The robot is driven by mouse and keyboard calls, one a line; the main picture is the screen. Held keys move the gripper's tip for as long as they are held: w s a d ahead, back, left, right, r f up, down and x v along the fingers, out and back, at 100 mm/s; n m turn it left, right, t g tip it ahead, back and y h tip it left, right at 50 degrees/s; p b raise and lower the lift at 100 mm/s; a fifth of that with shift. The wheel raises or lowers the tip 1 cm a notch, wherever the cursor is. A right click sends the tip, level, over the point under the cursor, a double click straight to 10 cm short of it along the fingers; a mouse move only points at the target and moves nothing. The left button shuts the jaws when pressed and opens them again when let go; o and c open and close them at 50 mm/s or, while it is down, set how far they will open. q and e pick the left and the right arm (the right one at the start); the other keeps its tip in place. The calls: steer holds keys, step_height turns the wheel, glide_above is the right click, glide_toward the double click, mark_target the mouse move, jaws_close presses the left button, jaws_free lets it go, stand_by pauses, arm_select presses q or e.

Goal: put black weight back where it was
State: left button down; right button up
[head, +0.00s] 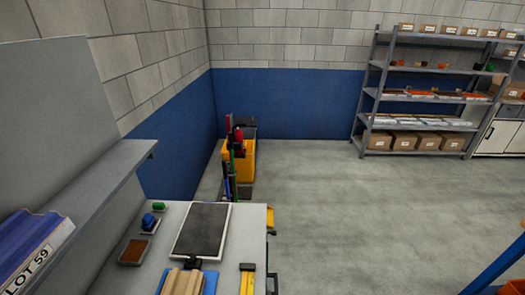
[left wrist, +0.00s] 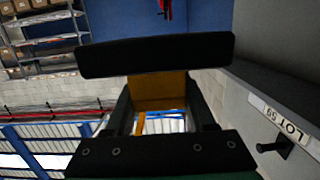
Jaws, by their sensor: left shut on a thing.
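In the left wrist view a wide black bar, which looks like the black weight (left wrist: 155,55), lies across the ends of my left gripper's (left wrist: 160,105) dark fingers. The gripper is shut on it. A yellow-orange part (left wrist: 158,88) shows between the fingers below the bar; I cannot tell whether it belongs to the weight. The wrist view shows room walls and racks behind, with no bench surface under the weight. I cannot make out my left gripper in the head view. My right gripper is in neither view.
The bench (head: 222,280) holds a dark flat panel (head: 202,229), tan blocks (head: 182,283), a yellow-black tool (head: 247,281), a brown pad (head: 133,251) and a small blue item (head: 149,221). A grey shelf (head: 95,187) with a blue LOT 59 bin (head: 30,245) overhangs the left side.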

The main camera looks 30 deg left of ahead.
arm_select(q)
steer(key=shift+w+a+r+n+y, duration=0.1)
steer(key=shift+a+r+n+y, duration=0.2)
steer(key=shift+a+r+y, duration=0.1)
steer(key=shift+w+a+f+g+y, duration=0.3)
steer(key=shift+w+a+f, duration=0.2)
steer(key=shift+f, duration=0.1)
steer(key=shift+t+h, duration=0.4)
steer(key=shift+h, duration=0.2)
steer(key=w+f, duration=0.1)
steer(key=w+d+f, duration=0.1)
steer(key=w+f, duration=0.1)
steer(key=f, duration=0.1)
steer(key=shift+w+d, duration=0.1)
steer(key=shift+d, duration=0.3)
steer(key=shift+w+d+f+m+t+h, duration=0.95)
steer(key=shift+w+d+m+h, duration=2.3)
steer(key=shift+d+h, duration=0.9)
step_height(320, 180, up, 16)
steer(key=s+p, duration=0.1)
steer(key=p, duration=2.2)
steer(key=shift+s+d+p, duration=0.15)
steer(key=shift+d+p, duration=0.15)
steer(key=shift+p, duration=0.05)
